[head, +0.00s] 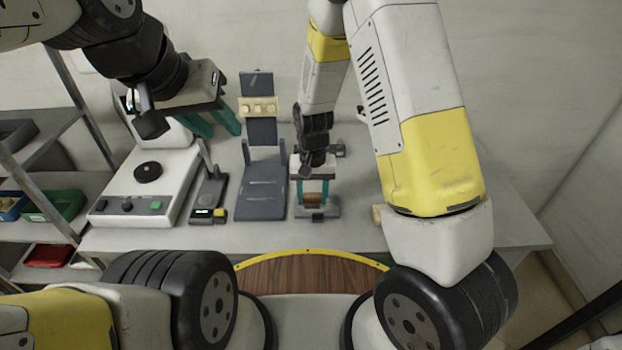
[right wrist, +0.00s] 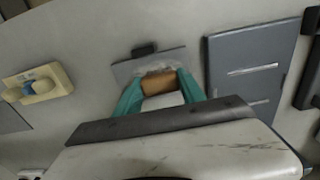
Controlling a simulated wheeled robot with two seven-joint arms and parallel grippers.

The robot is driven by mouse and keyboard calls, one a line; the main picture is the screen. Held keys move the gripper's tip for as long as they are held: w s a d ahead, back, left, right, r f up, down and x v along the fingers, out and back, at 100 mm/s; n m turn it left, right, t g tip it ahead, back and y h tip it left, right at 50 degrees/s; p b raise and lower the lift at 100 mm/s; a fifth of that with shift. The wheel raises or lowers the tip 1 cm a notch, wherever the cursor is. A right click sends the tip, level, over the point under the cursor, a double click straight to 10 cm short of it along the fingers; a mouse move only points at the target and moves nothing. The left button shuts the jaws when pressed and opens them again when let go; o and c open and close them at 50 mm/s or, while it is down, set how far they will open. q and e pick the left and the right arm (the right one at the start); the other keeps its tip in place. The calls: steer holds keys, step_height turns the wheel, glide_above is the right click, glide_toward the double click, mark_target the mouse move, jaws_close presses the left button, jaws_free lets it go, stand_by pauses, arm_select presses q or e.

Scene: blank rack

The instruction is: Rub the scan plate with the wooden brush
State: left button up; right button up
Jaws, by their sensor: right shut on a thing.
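My right gripper (head: 313,198) is shut on the wooden brush (head: 314,199), whose brown wood shows between the teal fingers. In the right wrist view the brush (right wrist: 159,83) is gripped over a flat light-grey plate (right wrist: 125,69) with a small dark block at its edge. I cannot tell whether the brush touches this plate. A dark grey slab (head: 262,200) with pale lines lies just left of it; I cannot tell which of the two is the scan plate. My left gripper (head: 222,131) is open and empty, raised over the table's back left.
A white device (head: 150,178) with a round black dial and a small black unit (head: 206,196) stand to the left. A dark upright panel (head: 258,105) rises behind the slab. The table's right is mostly clear.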

mark_target(318, 203)
steer(key=shift+w, duration=2.15)
steer(key=shift+d, duration=0.6)
steer(key=shift+s, duration=3.55)
steer(key=shift+d, duration=0.7)
steer(key=shift+w, duration=3.5)
steer(key=shift+d, duration=0.7)
steer(key=shift+s, duration=3.5)
